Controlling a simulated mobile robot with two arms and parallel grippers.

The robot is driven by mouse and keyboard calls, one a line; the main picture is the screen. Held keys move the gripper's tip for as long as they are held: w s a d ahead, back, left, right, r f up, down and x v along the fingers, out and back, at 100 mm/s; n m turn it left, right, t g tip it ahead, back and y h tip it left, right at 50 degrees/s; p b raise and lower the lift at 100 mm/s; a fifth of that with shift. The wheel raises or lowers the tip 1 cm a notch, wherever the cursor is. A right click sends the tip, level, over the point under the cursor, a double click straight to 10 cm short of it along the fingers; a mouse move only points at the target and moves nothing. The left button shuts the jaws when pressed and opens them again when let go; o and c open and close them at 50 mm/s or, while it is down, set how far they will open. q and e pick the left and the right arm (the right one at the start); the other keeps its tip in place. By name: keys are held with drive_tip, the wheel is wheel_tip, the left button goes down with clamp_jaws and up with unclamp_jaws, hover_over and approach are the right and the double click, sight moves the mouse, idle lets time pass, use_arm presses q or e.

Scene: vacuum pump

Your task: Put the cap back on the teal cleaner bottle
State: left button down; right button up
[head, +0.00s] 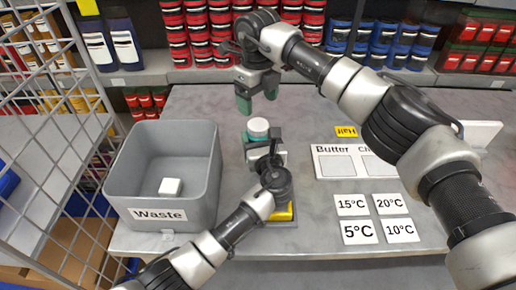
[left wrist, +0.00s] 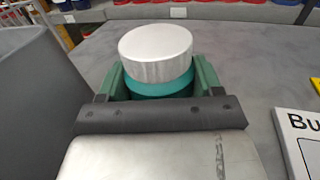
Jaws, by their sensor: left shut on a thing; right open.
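The teal cleaner bottle (left wrist: 160,84) stands upright between the green fingers of my left gripper (left wrist: 159,80), which is shut on it. A white cap (left wrist: 156,45) sits level on top of the bottle; whether it is fully seated I cannot tell. In the head view the cap (head: 258,126) shows just beyond my left gripper (head: 259,142), which hides most of the bottle. My right gripper (head: 257,98) is open and empty, a little behind the cap and apart from it in the picture.
The grey waste bin (head: 124,190) with a white block (head: 171,187) inside stands left of the bottle. To the right lie a butter board (head: 340,151), a yellow label (head: 346,132) and temperature cards (head: 352,205). A wire rack (head: 62,110) is at far left. Shelves with bottles line the back.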

sight(258, 124)
wheel_tip(258, 124, down, 7)
drive_tip(key=shift+f, duration=0.2)
drive_tip(key=shift+c, duration=0.4)
drive_tip(key=c, duration=0.9)
drive_tip(key=o, duration=1.1)
drive_tip(key=shift+o, duration=0.2)
wheel_tip(258, 124, up, 12)
